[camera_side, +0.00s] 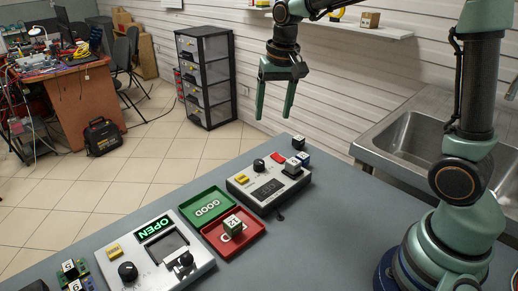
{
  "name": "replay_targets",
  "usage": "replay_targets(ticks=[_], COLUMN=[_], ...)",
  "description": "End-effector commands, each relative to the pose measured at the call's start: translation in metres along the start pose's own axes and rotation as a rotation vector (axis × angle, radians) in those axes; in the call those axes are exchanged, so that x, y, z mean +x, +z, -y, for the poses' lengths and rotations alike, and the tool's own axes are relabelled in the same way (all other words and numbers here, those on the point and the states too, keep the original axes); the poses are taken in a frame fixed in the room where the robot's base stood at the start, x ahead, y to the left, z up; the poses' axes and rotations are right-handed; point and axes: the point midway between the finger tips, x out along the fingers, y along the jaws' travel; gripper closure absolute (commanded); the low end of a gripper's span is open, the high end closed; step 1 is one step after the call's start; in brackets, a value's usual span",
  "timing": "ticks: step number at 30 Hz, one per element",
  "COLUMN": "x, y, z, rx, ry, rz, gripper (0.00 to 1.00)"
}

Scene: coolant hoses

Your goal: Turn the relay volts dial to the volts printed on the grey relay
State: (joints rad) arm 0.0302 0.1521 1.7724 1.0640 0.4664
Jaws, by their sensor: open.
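My gripper (274,116) is open and empty, fingers down, in the air above and behind the right-hand instrument box (268,190). That box carries a black dial (259,165), a yellow label, a red part and a dark panel. The left-hand box (153,255) shows a lit green OPEN sign and has a black dial (128,271). I cannot read which dial is for relay volts. A small block with a white top (292,166) sits at the right box's right end; whether it is the grey relay, and its print, I cannot tell.
More small blocks stand behind the right box and at the lower left. A sink (412,140) is at right.

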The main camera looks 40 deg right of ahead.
Motion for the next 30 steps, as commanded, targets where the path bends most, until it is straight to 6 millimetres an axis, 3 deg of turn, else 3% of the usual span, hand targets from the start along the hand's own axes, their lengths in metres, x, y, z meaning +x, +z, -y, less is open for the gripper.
replay_targets(ticks=[6, 12, 20, 30], x=[0.044, 0.062, 0.088, 0.151], y=[-0.026, -0.035, -0.031, -0.022], z=[0.009, 0.012, 0.011, 0.009], rx=[0.129, 0.180, 0.183, 0.181], ry=[0.048, 0.066, 0.070, 0.069], rz=[0.081, 0.106, 0.111, 0.110], gripper=[0.29, 0.29, 0.29, 0.29])
